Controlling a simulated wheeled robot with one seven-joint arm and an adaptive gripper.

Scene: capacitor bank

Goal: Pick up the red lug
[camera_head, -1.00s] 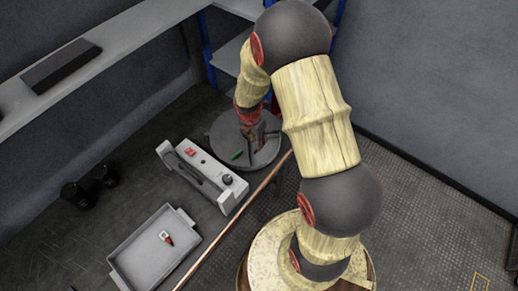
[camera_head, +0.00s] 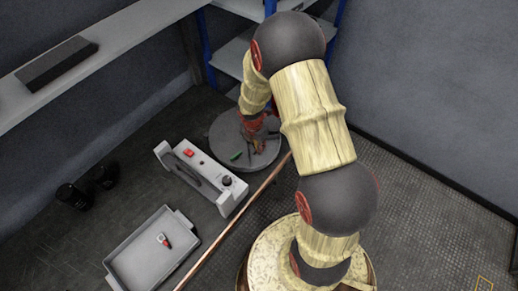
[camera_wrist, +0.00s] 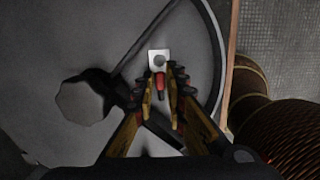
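A lug with a pale metal tab and a red sleeve (camera_wrist: 159,57) lies on a grey round surface in the wrist view, near my fingertips. My gripper (camera_wrist: 162,92) is open, with one finger on each side of the red sleeve and a gap visible. I cannot tell whether the right finger touches it. In the head view my gripper (camera_head: 255,140) is low over the round grey stand (camera_head: 222,135), and the lug there cannot be made out clearly. Another red-sleeved lug (camera_head: 164,241) lies in the grey tray (camera_head: 119,262) at the lower left.
A small green piece (camera_head: 236,155) lies on the stand, left of my gripper. A white device (camera_head: 201,176) with a red switch and dark knob stands between stand and tray. A copper-coloured bar (camera_head: 233,224) runs close by. A dark part with a grey faceted end (camera_wrist: 82,103) lies left of my fingers.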

